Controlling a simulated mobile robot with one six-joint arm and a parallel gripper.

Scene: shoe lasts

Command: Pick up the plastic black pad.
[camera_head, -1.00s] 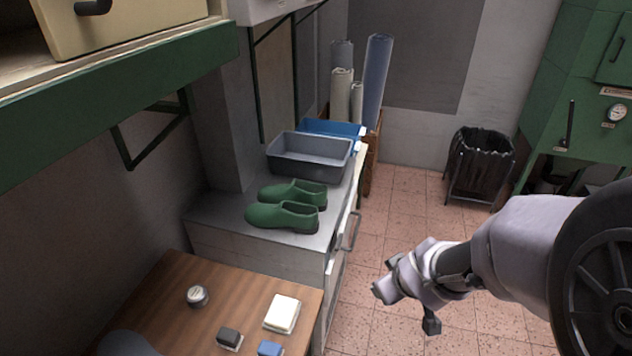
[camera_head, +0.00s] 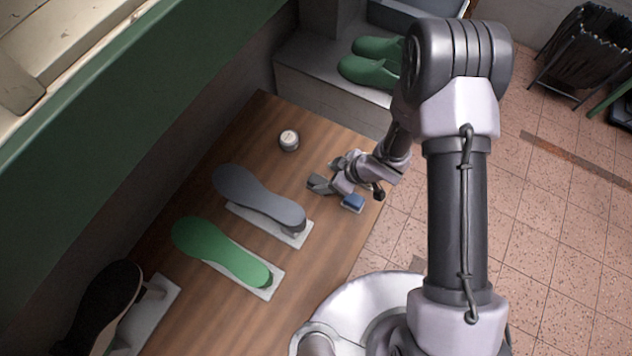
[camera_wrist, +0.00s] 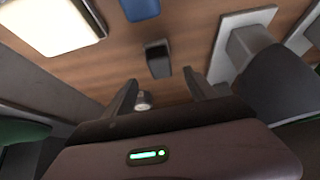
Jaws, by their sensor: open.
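The black pad (camera_wrist: 158,58) is a small dark block lying on the wooden table, just beyond my fingertips in the wrist view. My gripper (camera_wrist: 160,80) is open and empty, with one finger either side of the line to the pad and apart from it. In the head view my gripper (camera_head: 346,182) is over the right part of the table. There I cannot clearly tell the pad from the dark gripper parts.
A blue pad (camera_head: 353,202) and a white block (camera_wrist: 58,24) lie near the black pad. A round tin (camera_head: 289,140) stands behind. A grey shoe last (camera_head: 260,197) and a green one (camera_head: 220,250) stand on the left. Green clogs (camera_head: 368,72) sit beyond the table.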

